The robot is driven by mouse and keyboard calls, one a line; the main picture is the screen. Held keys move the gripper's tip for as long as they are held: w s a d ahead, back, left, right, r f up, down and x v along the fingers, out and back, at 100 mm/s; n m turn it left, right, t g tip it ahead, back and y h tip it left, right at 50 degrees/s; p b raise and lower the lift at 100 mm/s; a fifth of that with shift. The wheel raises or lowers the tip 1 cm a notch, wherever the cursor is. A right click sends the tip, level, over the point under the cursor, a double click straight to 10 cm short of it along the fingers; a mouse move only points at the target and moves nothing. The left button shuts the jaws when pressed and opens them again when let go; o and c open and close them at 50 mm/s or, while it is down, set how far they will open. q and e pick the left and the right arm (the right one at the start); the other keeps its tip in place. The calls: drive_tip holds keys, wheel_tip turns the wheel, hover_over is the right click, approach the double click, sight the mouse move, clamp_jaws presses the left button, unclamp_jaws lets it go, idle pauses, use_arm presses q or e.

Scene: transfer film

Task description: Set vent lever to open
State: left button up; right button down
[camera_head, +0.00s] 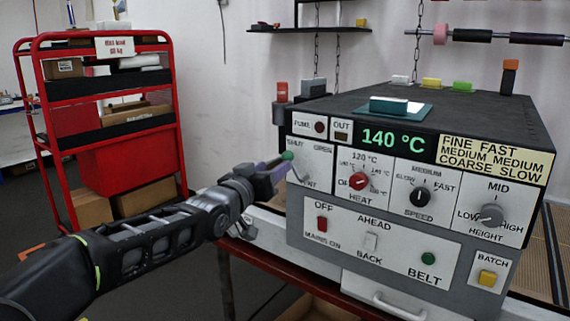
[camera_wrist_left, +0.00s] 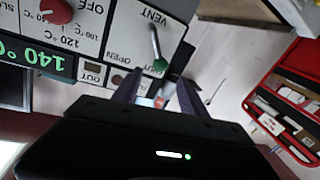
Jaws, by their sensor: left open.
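The vent lever (camera_head: 297,170) is a thin metal rod with a green knob on the left end of the grey machine's front panel. It tilts up and left, toward the SHUT label; the OPEN label is to its right. My left gripper (camera_head: 281,166) is at the knob, its purple-grey fingers reaching in from the left. In the left wrist view the vent lever (camera_wrist_left: 155,45) shows with its green knob between or just beyond the tips of the open left gripper (camera_wrist_left: 159,80). I cannot tell whether a finger touches it. My right gripper is not in view.
The machine (camera_head: 400,270) has heat (camera_head: 359,181), speed and height knobs, switches, and a display reading 140 °C. A teal block (camera_head: 388,104) lies on its top. A red shelf cart (camera_head: 130,170) stands at the left, with open floor between.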

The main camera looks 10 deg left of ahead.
sight(293, 167)
use_arm(q)
drive_tip(key=shift+w, duration=0.1)
drive_tip(key=w+d+p, duration=0.1)
drive_tip(key=w+p, duration=0.1)
drive_tip(key=w, duration=0.5)
drive_tip(key=shift+w+d, duration=0.2)
drive_tip(key=shift+w, duration=0.1)
drive_tip(key=shift+f, duration=0.1)
drive_tip(key=shift+c, duration=0.5)
clamp_jaws()
idle(0.6)
